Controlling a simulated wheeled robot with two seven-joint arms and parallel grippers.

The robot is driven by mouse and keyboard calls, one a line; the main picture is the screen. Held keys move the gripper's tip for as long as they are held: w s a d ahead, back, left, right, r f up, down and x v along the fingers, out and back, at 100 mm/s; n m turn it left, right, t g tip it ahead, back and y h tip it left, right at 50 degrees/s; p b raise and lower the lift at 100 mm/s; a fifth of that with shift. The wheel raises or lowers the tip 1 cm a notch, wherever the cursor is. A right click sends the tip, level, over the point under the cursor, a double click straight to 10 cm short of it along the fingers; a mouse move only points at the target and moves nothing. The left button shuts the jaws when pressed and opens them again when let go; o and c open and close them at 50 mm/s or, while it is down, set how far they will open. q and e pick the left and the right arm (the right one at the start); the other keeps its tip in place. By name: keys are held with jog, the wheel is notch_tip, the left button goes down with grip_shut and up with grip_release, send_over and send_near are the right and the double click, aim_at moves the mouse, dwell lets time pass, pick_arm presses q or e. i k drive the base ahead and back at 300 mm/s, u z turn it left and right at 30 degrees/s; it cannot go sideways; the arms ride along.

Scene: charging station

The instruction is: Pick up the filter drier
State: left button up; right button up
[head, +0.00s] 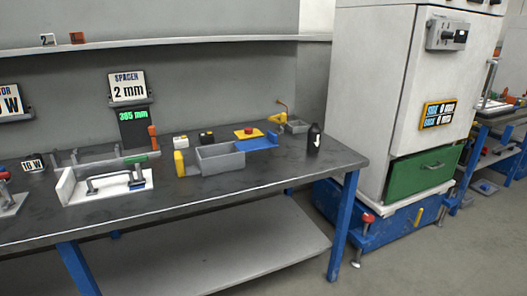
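A small upright black cylinder with a white arrow-like mark, which looks like the filter drier (314,143), stands near the right end of the dark workbench (250,187) in the head view. It stands apart from the things to its left. Neither of my grippers shows in the head view.
To the left are a grey open bin (220,160), a blue tray (259,143), a white fixture with a handle (75,188) and a sign reading "SPACER 2 mm" (128,86). A white cabinet with a green drawer (422,172) stands right of the bench. The bench front is clear.

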aim_at(314, 133)
jog(key=u, duration=0.35)
jog(key=k, duration=0.4)
jog(key=z, duration=0.9)
jog(key=i, duration=0.9)
jog(key=u, duration=0.3)
jog(key=i, duration=0.85)
jog(key=u, duration=0.8)
